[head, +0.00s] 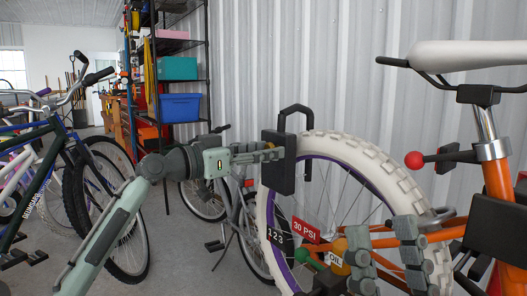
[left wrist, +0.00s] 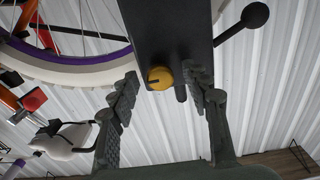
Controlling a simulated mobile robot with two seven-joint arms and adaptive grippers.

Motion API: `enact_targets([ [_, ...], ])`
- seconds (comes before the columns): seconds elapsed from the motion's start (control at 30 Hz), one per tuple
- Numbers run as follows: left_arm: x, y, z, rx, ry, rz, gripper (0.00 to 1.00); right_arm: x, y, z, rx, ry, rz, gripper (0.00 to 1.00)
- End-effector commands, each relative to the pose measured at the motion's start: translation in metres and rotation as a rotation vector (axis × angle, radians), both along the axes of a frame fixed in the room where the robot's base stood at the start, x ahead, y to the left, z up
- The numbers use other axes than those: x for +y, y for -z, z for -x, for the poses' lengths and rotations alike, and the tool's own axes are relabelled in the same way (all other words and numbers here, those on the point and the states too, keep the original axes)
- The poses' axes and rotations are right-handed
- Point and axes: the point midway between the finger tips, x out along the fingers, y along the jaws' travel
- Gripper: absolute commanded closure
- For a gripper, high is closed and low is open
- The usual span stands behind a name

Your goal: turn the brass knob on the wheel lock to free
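The wheel lock (head: 278,163) is a black box with a black shackle, at the left edge of the wheel of the orange bike. In the left wrist view, the lock (left wrist: 172,30) fills the upper middle. Its round brass knob (left wrist: 159,78) sits at the lock's lower end, with a dark mark on its left side. My left gripper (head: 277,153) is at the lock's face; in the head view the knob is hidden. In the left wrist view, the fingers (left wrist: 165,85) are open on both sides of the knob, apart from it. My right gripper (head: 381,227) is open and empty, lower right.
The orange bike's white tire (head: 345,148) and spokes stand close beside the lock. Several bikes stand left; a corrugated wall (head: 350,80) is behind.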

Motion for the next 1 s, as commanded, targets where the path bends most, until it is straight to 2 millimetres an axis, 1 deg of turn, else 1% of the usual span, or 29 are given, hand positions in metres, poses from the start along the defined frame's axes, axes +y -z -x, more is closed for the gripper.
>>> enact_targets([
  [0.17, 0.002, 0.0, 0.001, 0.001, 0.0, 0.001, 0.52, 0.0, 0.001, -0.001, 0.005, 0.0, 0.001, 0.6],
  [0.27, 0.009, 0.001, 0.005, 0.001, -0.002, 0.0, 0.52, 0.0, 0.001, -0.001, 0.004, 0.0, 0.0, 0.6],
  [0.37, 0.023, 0.001, 0.015, -0.001, -0.004, -0.002, 0.52, 0.0, 0.001, 0.0, 0.004, 0.0, 0.001, 0.6],
  [0.5, 0.048, 0.001, 0.034, 0.0, -0.003, -0.004, 0.52, 0.0, 0.001, 0.0, 0.003, 0.0, 0.001, 0.6],
  [0.7, 0.079, 0.001, 0.057, 0.001, -0.002, -0.002, 0.52, 0.0, 0.0, 0.0, 0.002, 0.0, 0.001, 0.6],
  [0.83, 0.091, 0.001, 0.066, 0.001, -0.001, 0.0, 0.52, 0.0, 0.0, 0.0, 0.002, 0.0, 0.001, 0.6],
  [1.0, 0.097, 0.0, 0.071, 0.0, 0.0, 0.0, 0.52, 0.0, 0.0, 0.0, 0.002, 0.0, 0.001, 0.6],
])
